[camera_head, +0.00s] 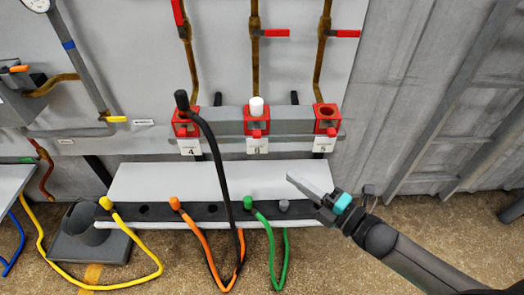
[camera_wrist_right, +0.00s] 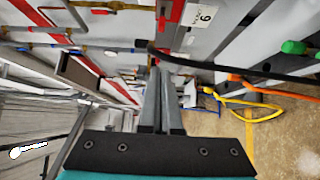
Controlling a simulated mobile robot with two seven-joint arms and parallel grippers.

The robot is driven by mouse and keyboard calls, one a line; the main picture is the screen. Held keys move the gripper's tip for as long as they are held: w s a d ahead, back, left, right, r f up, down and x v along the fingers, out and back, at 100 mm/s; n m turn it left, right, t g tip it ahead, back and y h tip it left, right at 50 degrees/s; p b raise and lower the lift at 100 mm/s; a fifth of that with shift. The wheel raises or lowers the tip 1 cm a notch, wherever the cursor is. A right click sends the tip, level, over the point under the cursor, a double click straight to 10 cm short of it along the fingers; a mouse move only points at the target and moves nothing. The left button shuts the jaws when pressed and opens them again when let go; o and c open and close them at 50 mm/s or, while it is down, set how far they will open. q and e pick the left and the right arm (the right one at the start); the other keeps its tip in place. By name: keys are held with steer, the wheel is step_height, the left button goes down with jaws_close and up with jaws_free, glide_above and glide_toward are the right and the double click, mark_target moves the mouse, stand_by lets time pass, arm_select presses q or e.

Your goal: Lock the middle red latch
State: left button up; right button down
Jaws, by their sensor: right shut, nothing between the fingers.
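Three red latch boxes sit in a row on a grey ledge on the wall. The middle red latch (camera_head: 257,134) is on the box that holds a white plug (camera_head: 257,106), above a numbered label. The left red box (camera_head: 181,128) holds a black plug with a black hose, and the right red box (camera_head: 327,126) has an empty round opening. My right gripper (camera_head: 292,180) is shut and empty, below and to the right of the middle latch, apart from it. Its fingers also show in the right wrist view (camera_wrist_right: 160,85). My left gripper is not in view.
A white shelf (camera_head: 140,180) with a dark strip of sockets stands below the boxes. Yellow (camera_head: 139,243), orange (camera_head: 204,250) and green (camera_head: 270,240) hoses loop from it. The black hose (camera_head: 222,178) hangs left of the middle box. Brown pipes with red handles run above.

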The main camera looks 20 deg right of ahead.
mark_target(259, 137)
steer(key=shift+w, duration=0.2)
steer(key=w+d+b+x, duration=0.1)
steer(key=d+b+x, duration=0.1)
steer(key=x, duration=1)
steer(key=shift+w, duration=0.4)
steer(key=shift+w+d+b, duration=0.35)
steer(key=shift+w+b, duration=0.15)
steer(key=shift+w, duration=0.35)
